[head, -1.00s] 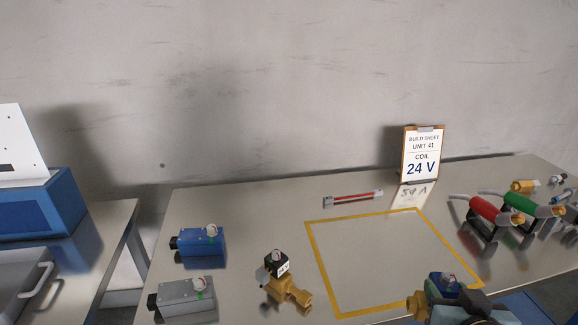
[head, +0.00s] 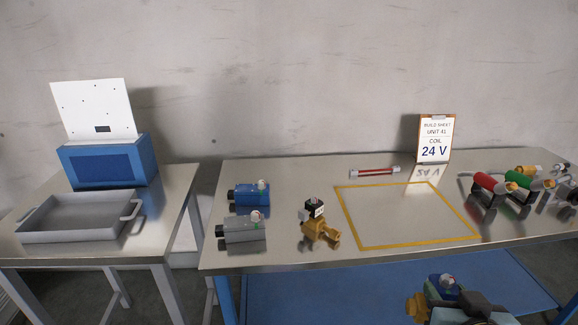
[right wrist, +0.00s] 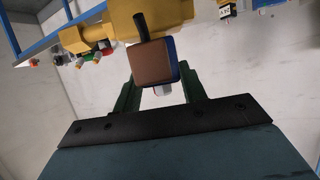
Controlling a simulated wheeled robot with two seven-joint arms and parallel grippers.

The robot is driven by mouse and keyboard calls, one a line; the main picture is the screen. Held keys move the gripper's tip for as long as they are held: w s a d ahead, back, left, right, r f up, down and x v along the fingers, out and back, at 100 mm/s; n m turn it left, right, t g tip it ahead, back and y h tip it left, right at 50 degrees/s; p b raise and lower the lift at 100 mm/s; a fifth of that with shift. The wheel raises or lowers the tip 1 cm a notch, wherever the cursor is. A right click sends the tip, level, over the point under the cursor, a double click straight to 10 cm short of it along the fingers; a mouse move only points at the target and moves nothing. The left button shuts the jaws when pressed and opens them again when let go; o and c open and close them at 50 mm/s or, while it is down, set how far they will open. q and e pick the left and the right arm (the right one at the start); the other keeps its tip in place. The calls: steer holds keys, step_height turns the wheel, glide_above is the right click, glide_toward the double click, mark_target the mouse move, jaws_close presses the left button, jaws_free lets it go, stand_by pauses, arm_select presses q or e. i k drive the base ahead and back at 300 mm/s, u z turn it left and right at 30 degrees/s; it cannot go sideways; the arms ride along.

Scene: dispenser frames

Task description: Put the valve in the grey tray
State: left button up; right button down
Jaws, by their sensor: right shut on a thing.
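The valve (head: 443,290), with a brass body and a blue coil, is held by my right gripper (head: 462,308) in front of the bench edge. In the right wrist view its brass body (right wrist: 125,28) lies across the top, and the coil's brown square face (right wrist: 152,64) sits between the green fingers (right wrist: 157,95). The right gripper is shut on the valve; the exact grip contact is partly hidden. The grey tray (head: 72,237) stands empty on the left table, far to the left of the gripper. My left gripper is out of view.
Another brass valve with a black coil (head: 320,232) stands on the bench (head: 300,262) near the blue coil box (head: 249,196) and grey one (head: 243,232). A yellow taped square (head: 408,243) is empty. A blue box (head: 110,162) stands behind the tray. A gap separates the tables.

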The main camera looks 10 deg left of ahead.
mark_target(78, 219)
steer(key=u, duration=0.8)
steer(key=i, duration=0.85)
steer(key=u, duration=1.5)
steer(key=i, duration=0.55)
steer(key=u, duration=0.55)
